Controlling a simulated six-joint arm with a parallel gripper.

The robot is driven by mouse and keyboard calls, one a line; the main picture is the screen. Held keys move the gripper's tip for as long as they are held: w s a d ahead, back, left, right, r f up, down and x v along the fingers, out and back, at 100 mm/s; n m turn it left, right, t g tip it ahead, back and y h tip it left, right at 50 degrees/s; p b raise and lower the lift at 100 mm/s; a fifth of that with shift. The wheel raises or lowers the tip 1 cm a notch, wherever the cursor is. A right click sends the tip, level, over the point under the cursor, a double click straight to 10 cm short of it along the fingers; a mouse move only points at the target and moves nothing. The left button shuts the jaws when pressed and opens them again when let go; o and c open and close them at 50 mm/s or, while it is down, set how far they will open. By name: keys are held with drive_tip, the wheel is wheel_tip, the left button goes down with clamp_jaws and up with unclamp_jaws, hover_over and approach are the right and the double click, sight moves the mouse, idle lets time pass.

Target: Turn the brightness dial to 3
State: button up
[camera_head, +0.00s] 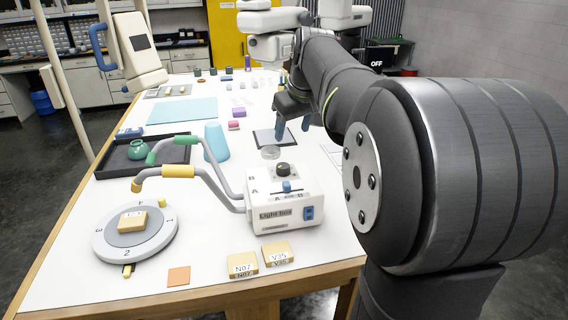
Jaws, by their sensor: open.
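The light box (284,200) is a white box near the front middle of the table. A black round knob (284,169) stands on its top, with a blue slider (287,187) and letters A and B around it. I cannot read any brightness number on the knob. A round white dial plate (112,248) with numbers at its rim lies at the front left, with a tan block (132,221) on it. My gripper (293,132) has blue fingers spread apart, pointing down, empty. It is behind the light box, above a grey square plate (273,138), and apart from the knob.
Two bent arms with yellow and green grips (178,171) reach left from the light box. A blue cup (216,142) and black tray (121,160) stand behind them. Labelled blocks (243,264) and an orange tile (179,277) lie at the front edge. A screen reads OFF (377,63).

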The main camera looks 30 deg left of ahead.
sight(283, 165)
drive_tip(key=x, duration=1.4)
drive_tip(key=shift+w+a+f, duration=0.1)
drive_tip(key=shift+f, duration=0.25)
drive_tip(key=c, duration=1)
